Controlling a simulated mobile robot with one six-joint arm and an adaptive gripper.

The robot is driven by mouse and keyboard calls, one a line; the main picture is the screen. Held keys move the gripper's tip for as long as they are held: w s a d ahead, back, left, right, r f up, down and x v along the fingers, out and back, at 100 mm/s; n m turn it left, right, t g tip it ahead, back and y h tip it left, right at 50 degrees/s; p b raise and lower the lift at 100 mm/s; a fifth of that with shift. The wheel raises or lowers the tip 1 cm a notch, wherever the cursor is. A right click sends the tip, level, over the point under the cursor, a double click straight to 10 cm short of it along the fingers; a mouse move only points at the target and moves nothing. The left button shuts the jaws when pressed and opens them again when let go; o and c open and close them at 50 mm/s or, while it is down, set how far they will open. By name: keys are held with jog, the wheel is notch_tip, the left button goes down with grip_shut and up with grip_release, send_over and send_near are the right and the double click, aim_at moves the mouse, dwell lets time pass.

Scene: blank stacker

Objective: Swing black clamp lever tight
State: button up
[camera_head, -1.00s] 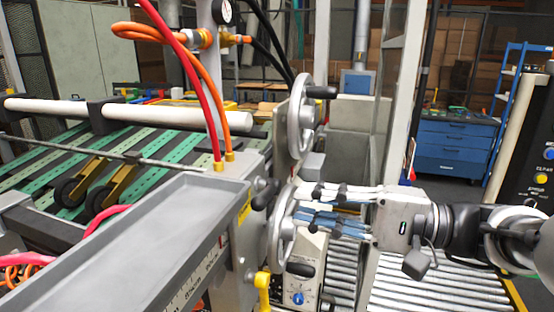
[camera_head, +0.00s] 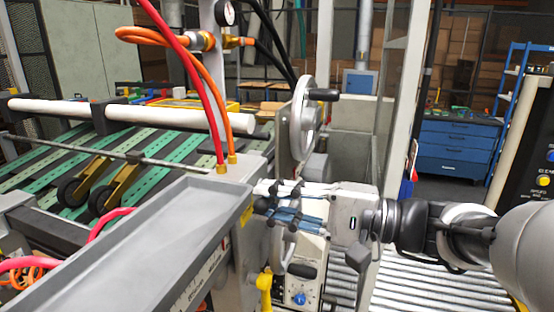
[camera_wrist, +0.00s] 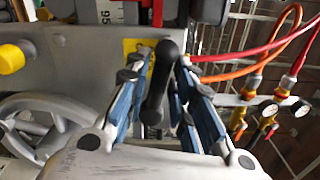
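The black clamp lever (camera_wrist: 157,85) lies between the two blue-padded fingers of my gripper (camera_wrist: 162,62) in the wrist view. Gaps show between the lever and the fingers, so the gripper looks open around it; I cannot tell if either finger touches. In the head view my gripper (camera_head: 264,200) reaches left across the lower handwheel to the machine's side face, by the end of the grey tray. The lever is hidden behind the fingers there.
The upper handwheel (camera_head: 301,118) stands just above my gripper, and the lower handwheel (camera_head: 286,250) is partly behind it. A yellow knob (camera_head: 264,280) sits below. The grey tray (camera_head: 130,255) is at left. Red and orange hoses (camera_head: 205,100) rise close behind.

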jog(key=shift+w+d+r+m+p, duration=0.15)
jog(key=shift+r+m+p, duration=0.85)
jog(key=shift+p, duration=1.35)
jog(key=shift+w+f+m+p, duration=0.1)
jog(key=shift+m+p, duration=0.6)
jog(key=shift+p, duration=0.15)
jog(key=shift+w+r+m+p, duration=0.15)
jog(key=shift+m+p, duration=0.25)
jog(key=shift+p, duration=0.5)
jog(key=w+d+r+m+p, duration=0.2)
jog(key=w+m+p, duration=0.2)
jog(key=m+p, duration=1.15)
jog(key=s+d+n+p, duration=0.3)
jog(key=d, duration=0.5)
jog(key=shift+p, duration=0.3)
jog(key=shift+d+r, duration=0.1)
